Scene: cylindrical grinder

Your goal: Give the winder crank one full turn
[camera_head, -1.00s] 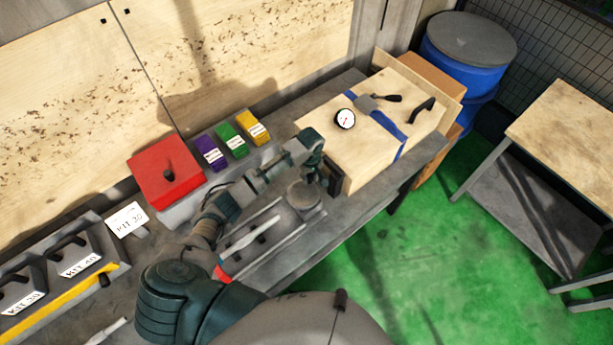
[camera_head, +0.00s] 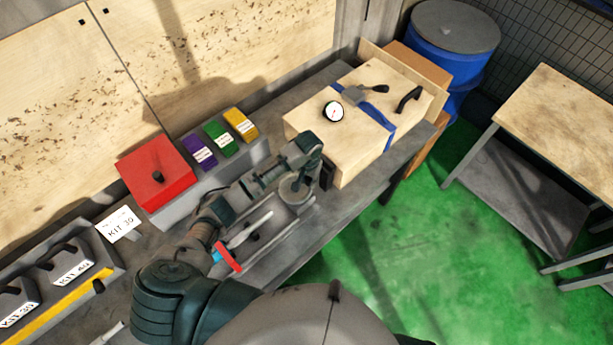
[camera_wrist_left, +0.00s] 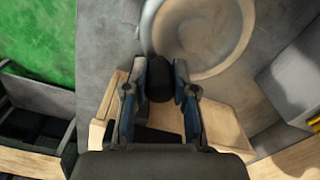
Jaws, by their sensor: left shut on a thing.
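The winder shows in the head view as a grey round wheel (camera_head: 294,194) on the bench, left of the wooden box. In the left wrist view its pale curved rim (camera_wrist_left: 243,40) fills the top middle. The black crank knob (camera_wrist_left: 158,78) stands between the two fingers of my left gripper (camera_wrist_left: 158,90), which is shut on it. In the head view my left gripper (camera_head: 304,172) points down over the wheel and partly covers it; the knob is hidden there. My right gripper is not in view.
The wooden box (camera_head: 310,128), with a dial gauge (camera_head: 333,112) and blue strap, stands close beyond the gripper. A red box (camera_head: 150,178) and purple, green and yellow blocks sit behind my arm. A red-ended tool (camera_head: 228,258) lies near my forearm.

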